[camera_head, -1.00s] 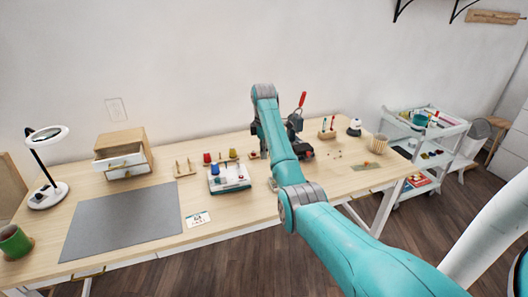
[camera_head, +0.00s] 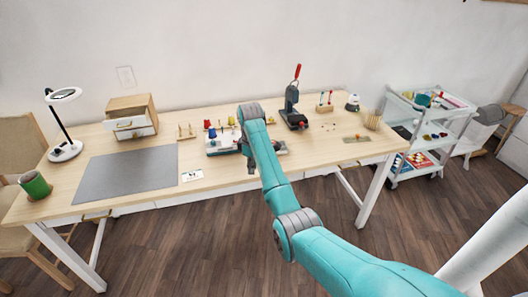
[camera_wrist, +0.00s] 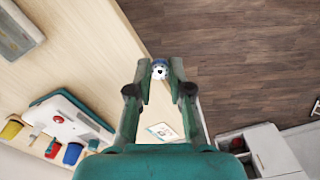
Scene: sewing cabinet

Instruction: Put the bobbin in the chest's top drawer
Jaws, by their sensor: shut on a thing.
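The wooden chest (camera_head: 130,105) stands at the back left of the table. Its top drawer (camera_head: 130,124) has a white front and brass handle and looks pulled out. My gripper (camera_head: 250,168) is near the table's front edge, right of the chest and well apart from it. In the wrist view my gripper (camera_wrist: 159,78) is shut on a small round bobbin (camera_wrist: 159,69), blue and white with a dark centre, held between the fingertips. The bobbin is too small to make out in the head view.
A white card (camera_head: 192,176) and grey mat (camera_head: 125,172) lie to the left. A lamp (camera_head: 65,150) stands left of the chest, and a press (camera_head: 291,108) behind my arm.

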